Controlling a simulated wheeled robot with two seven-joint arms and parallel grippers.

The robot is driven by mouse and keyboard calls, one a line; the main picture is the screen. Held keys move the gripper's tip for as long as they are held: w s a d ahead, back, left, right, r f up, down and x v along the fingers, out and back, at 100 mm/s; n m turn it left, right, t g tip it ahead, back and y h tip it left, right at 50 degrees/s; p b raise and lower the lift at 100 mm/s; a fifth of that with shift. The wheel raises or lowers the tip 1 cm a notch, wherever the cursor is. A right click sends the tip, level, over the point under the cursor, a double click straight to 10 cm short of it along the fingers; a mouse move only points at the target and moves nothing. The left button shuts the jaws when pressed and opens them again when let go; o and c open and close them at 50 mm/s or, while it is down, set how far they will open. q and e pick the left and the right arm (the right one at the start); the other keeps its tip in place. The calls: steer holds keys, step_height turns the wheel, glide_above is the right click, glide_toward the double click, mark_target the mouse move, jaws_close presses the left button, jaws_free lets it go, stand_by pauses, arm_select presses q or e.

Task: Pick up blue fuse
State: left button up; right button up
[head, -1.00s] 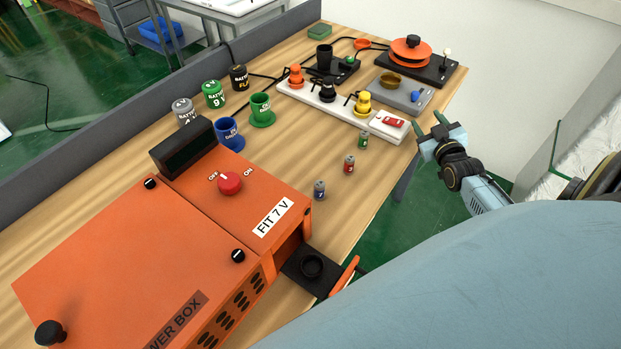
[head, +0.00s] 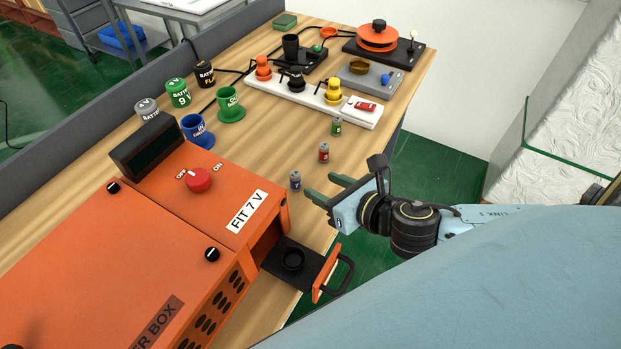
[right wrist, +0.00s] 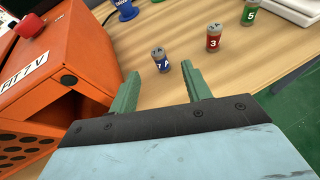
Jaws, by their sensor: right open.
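The blue fuse (head: 295,180) is a small grey-topped cylinder standing upright on the wooden table, to the right of the orange power box. In the right wrist view the blue fuse (right wrist: 160,60) bears a 7 and stands just beyond the fingertips, between their lines. My right gripper (head: 322,186) is open and empty, with its green fingers pointing at the blue fuse from the right; in the right wrist view the gripper (right wrist: 160,78) shows both fingers apart. My left gripper is not in view.
A red fuse (head: 324,153) and a green fuse (head: 336,126) stand farther back in a row. The orange power box (head: 90,255) with its pulled-out black drawer (head: 305,262) is close on the left. Blue and green cups (head: 230,105) stand behind.

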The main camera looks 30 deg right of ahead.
mark_target(291, 174)
steer(key=shift+s+a+n, duration=0.2)
steer(key=shift+s+n, duration=0.1)
steer(key=shift+s, duration=0.3)
steer(key=shift+w, duration=0.1)
steer(key=x, duration=0.7)
steer(key=shift+w+a+b, duration=0.1)
steer(key=shift+w+b, duration=0.1)
steer(key=shift+b, duration=0.1)
steer(key=shift+b+x, duration=0.45)
steer(key=shift+x, duration=2.25)
steer(key=shift+f, duration=0.15)
steer(key=shift+c, duration=0.5)
jaws_close()
